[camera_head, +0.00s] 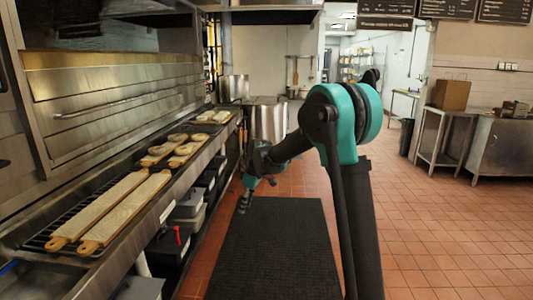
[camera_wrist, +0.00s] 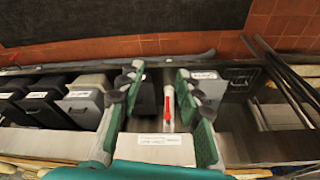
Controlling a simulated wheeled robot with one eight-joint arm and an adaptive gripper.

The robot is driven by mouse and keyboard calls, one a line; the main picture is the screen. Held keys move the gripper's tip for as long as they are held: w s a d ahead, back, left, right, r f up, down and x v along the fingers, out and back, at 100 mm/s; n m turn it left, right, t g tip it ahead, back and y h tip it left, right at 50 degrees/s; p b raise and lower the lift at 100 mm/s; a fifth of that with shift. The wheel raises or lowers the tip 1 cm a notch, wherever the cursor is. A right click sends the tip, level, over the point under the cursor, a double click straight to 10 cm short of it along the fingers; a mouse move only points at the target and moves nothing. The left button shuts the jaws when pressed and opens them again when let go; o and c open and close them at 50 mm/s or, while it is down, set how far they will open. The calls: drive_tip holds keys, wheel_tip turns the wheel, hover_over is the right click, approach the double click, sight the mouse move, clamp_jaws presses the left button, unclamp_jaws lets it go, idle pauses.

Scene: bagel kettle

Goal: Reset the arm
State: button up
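My arm shows in the head view, with its teal joint in the middle of the picture. My gripper (camera_head: 244,203) hangs low at the end of the arm, over the floor beside the long steel counter. In the wrist view my gripper (camera_wrist: 158,78) has its two green and grey fingers spread wide apart. It is open. A red and white object (camera_wrist: 168,103) shows between the fingers, lower down among bins under the counter; nothing is seen held.
The steel counter (camera_head: 118,262) runs along the left with wooden boards (camera_head: 125,208) and bagels (camera_head: 185,148) on it. Bins (camera_head: 186,204) sit on the shelf below. A kettle (camera_head: 267,120) stands behind my arm. A black mat (camera_head: 275,255) and open tiled floor (camera_head: 440,220) lie right.

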drive_tip(key=s+d+m+t+h, duration=0.15)
drive_tip(key=s+d+m, duration=0.45)
drive_tip(key=s+d, duration=0.85)
drive_tip(key=s+d+f+m+t, duration=0.1)
drive_tip(key=s+d+f+m, duration=0.2)
drive_tip(key=s+d, duration=0.3)
drive_tip(key=s+d+f+m+h, duration=0.1)
drive_tip(key=s+d+f+m, duration=0.2)
drive_tip(key=s+d, duration=0.4)
drive_tip(key=s+m, duration=0.1)
drive_tip(key=s, duration=0.3)
drive_tip(key=shift+s+f+m+t, duration=0.35)
drive_tip(key=shift+f+m, duration=0.05)
drive_tip(key=shift+h, duration=0.25)
